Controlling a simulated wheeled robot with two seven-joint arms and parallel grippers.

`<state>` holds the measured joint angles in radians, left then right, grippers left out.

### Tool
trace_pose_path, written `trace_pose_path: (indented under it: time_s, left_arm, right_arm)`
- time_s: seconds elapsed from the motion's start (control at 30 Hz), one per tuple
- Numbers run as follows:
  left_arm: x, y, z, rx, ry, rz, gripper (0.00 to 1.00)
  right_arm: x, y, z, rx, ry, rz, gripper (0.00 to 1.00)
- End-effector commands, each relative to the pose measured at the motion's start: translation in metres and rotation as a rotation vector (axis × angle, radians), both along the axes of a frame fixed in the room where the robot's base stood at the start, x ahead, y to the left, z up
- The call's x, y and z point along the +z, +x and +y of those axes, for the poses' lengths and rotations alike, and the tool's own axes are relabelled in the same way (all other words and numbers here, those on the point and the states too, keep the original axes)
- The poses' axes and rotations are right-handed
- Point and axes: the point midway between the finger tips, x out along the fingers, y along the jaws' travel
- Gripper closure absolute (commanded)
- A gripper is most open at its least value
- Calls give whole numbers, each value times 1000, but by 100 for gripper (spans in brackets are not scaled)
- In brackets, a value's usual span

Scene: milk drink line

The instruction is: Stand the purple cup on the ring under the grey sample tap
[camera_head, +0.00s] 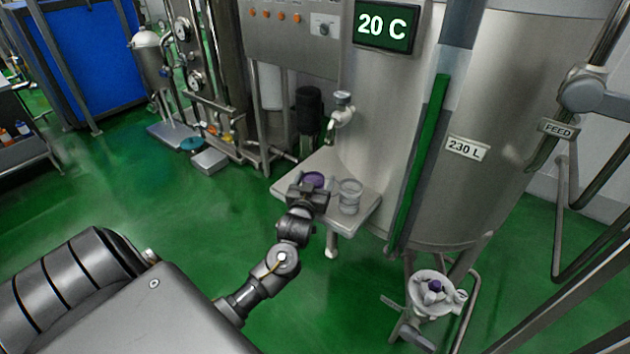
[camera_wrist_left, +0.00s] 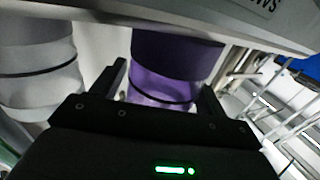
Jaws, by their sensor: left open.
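The purple cup (camera_head: 313,179) stands on the small steel shelf (camera_head: 360,213) in front of the tank, partly hidden by my left gripper. In the left wrist view the cup (camera_wrist_left: 165,90) fills the space between the two fingers. My left gripper (camera_head: 311,190) is open, with one finger on each side of the cup. I cannot tell whether they touch it. The grey sample tap (camera_head: 342,112) sticks out of the tank above the back of the shelf. I cannot make out the ring under it. My right gripper is out of view.
A clear grey cup, or a stack of them, (camera_head: 350,196) stands on the shelf just right of the purple cup, close to my gripper. The tank (camera_head: 470,110) rises directly behind. Green floor is free at left.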

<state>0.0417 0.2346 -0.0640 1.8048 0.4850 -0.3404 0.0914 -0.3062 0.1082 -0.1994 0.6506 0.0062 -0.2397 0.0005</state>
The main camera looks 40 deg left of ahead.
Motion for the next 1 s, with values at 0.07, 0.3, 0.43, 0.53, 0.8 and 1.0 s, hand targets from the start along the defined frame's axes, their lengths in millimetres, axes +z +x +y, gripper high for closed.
trace_pose_path:
  time_s: [0.07,0.3,0.43,0.53,0.8,1.0]
  left_arm:
    - [0,0,0,0,0,0,26]
    - [2,-17,-8,-2,-2,0,26]
    - [1,-42,-19,-1,-4,1,26]
    - [1,-63,-28,-1,-3,2,26]
    - [2,-101,-45,0,-1,0,26]
    - [3,-110,-48,1,0,-1,26]
  right_arm:
    - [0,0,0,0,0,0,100]
    - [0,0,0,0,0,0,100]
    - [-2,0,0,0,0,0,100]
    - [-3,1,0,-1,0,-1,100]
    - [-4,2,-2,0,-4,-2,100]
    - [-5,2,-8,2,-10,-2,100]
